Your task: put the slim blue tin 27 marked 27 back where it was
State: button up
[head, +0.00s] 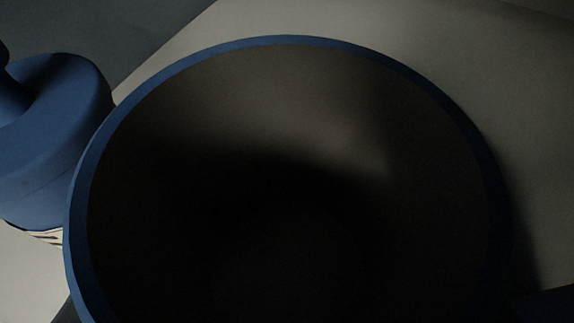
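A large round thing with a blue rim (290,41) fills most of the head view, very close to the camera. Its dark inner face is shaded, and its lower part runs out of the frame. A blue tin-like thing (60,135) with a knob on top stands at the left edge, partly cut off. A pale band with dark marks shows below its blue part. I can read no number, so I cannot tell which thing is tin 27. No gripper fingers show clearly; dark shapes at the lower corners may be parts of my gripper.
A pale grey-beige surface (500,75) lies behind and to the right of the round thing and looks bare there. A darker grey area (110,30) lies beyond its edge at the upper left. The blue thing at the left stands close beside the round rim in the picture.

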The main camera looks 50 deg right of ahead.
aim_at(286, 281)
jog(key=shift+w+d+f+b, duration=0.15)
jog(key=shift+f+b, duration=0.75)
jog(key=shift+f, duration=0.85)
jog(key=shift+r, duration=0.1)
jog(key=o, duration=1)
jog(key=p+v, duration=0.3)
jog(key=v, duration=0.9)
jog(key=shift+r, duration=0.1)
